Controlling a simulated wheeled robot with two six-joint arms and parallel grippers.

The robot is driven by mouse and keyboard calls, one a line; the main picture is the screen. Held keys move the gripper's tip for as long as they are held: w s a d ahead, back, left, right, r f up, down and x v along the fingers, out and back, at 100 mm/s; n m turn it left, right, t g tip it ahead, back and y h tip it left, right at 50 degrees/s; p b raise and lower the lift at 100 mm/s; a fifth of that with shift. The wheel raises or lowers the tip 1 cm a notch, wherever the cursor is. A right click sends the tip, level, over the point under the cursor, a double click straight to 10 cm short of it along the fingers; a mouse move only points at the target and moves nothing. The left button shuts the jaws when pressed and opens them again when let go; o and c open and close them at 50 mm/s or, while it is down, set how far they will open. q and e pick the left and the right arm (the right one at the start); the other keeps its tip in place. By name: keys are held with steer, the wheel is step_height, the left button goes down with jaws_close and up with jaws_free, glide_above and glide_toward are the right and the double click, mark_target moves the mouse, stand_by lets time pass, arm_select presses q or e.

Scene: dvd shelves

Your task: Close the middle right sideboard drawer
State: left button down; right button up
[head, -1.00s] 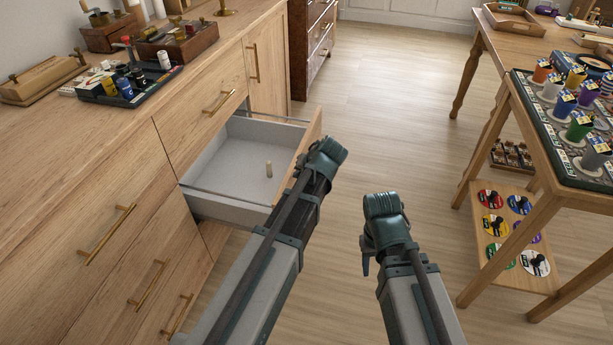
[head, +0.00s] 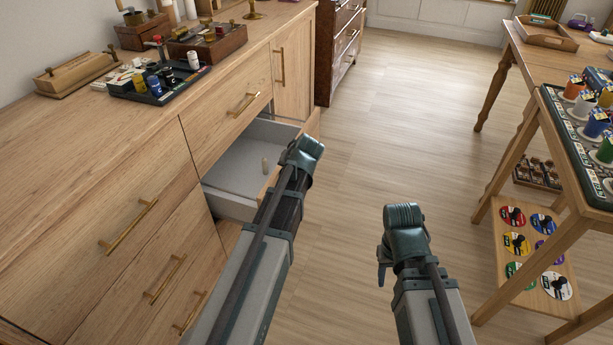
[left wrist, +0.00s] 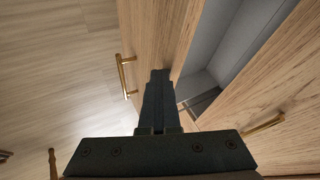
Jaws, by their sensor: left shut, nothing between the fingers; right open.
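The middle right sideboard drawer (head: 236,172) stands partly open in the head view, its grey inside showing with a small pale peg in it. My left arm hides much of its front. In the left wrist view, my left gripper (left wrist: 160,74) is shut and empty, its fingertips at the drawer's wooden front (left wrist: 155,35); I cannot tell for sure whether they touch. The drawer's brass handle (left wrist: 126,76) is left of the fingers. My right gripper (head: 382,274) is open and empty above the floor, apart from the sideboard.
The wooden sideboard (head: 110,150) fills the left, with a dark tray (head: 160,90) and boxes on top. Other drawers and a door there look shut. A wooden table (head: 560,150) with coloured cups and a lower shelf of discs stands at the right. The floor between is clear.

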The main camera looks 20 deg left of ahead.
arm_select(q)
steer(key=a, duration=1.7)
steer(key=shift+w, duration=0.3)
